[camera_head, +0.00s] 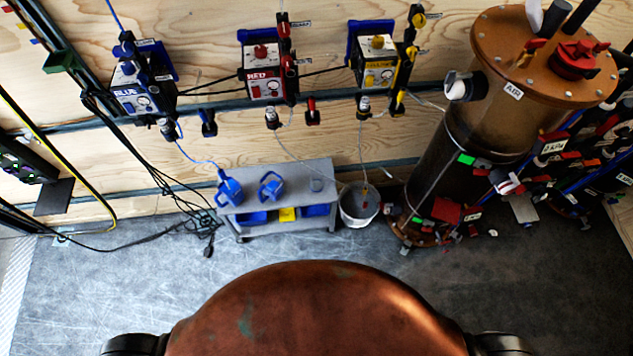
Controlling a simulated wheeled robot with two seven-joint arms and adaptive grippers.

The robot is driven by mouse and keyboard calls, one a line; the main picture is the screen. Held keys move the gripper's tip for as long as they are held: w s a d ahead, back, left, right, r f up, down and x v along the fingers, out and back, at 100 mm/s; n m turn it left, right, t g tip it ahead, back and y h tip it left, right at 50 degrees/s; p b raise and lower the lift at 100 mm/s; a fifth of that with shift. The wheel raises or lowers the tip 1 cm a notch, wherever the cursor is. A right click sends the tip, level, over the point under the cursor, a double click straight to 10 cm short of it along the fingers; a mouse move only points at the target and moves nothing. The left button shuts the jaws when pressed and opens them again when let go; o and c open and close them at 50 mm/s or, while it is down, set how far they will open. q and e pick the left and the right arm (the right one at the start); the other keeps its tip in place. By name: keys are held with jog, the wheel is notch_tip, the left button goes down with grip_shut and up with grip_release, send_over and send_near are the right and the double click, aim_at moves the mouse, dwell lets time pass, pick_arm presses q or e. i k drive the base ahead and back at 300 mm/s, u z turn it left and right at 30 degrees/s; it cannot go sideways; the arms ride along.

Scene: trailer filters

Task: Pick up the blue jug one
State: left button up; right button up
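Two blue jugs stand side by side on the top of a small grey cart against the wall. The left blue jug (229,189) is at the cart's left end, and a thin blue tube comes down to it from the blue-labelled box (135,88) on the wall. The right blue jug (271,187) stands near the middle of the cart top. Any labels on the jugs are too small to read. Neither of my grippers is in view.
The grey cart (285,219) has blue bins and a yellow one on its lower shelf. A bucket (359,206) stands right of it, then a large tank (464,150). Cables lie on the floor to the left. The grey floor (130,270) in front is clear.

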aim_at(271, 181)
jog(key=z, duration=2.3)
jog(key=i, duration=1)
jog(key=u, duration=3.2)
